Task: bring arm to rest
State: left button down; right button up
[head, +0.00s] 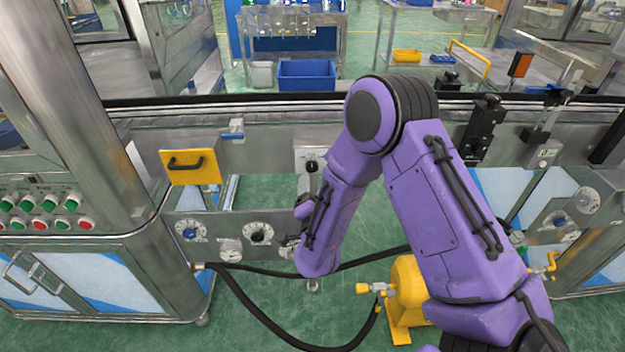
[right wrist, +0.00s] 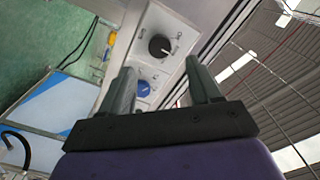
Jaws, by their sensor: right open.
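My right arm (head: 440,210) is bent at the elbow in front of the machine, with its purple forearm hanging down in the middle of the head view. My right gripper (right wrist: 161,78) shows in the right wrist view with its two fingers apart and nothing between them that it holds. A panel with a black knob (right wrist: 159,46) and a blue knob (right wrist: 143,88) shows beyond the fingers. In the head view the fingers cannot be made out clearly by the forearm. My left arm and gripper are not in view.
The steel machine frame (head: 270,150) runs across the view, with a yellow handled plate (head: 190,167) and dials (head: 257,234). A yellow pump-like unit (head: 405,290) and black hoses (head: 245,300) are low near my arm. A button cabinet (head: 90,260) stands left.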

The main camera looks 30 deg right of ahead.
jog(key=v, duration=0.2)
jog(key=shift+s+a, duration=0.2)
jog(key=shift+s, duration=0.15)
jog(key=shift+f, duration=0.1)
jog(key=s+a+f+n+g+y, duration=0.2)
jog(key=s+f+n+g+y, duration=0.55)
jog(key=s+f, duration=1.15)
jog(key=s+f+n+g+h, duration=0.1)
jog(key=s+f+g, duration=0.3)
jog(key=s, duration=0.5)
notch_tip(320, 180, down, 2)
jog(key=shift+d+n, duration=0.35)
jog(key=shift+n, duration=0.3)
jog(key=shift+h, duration=0.25)
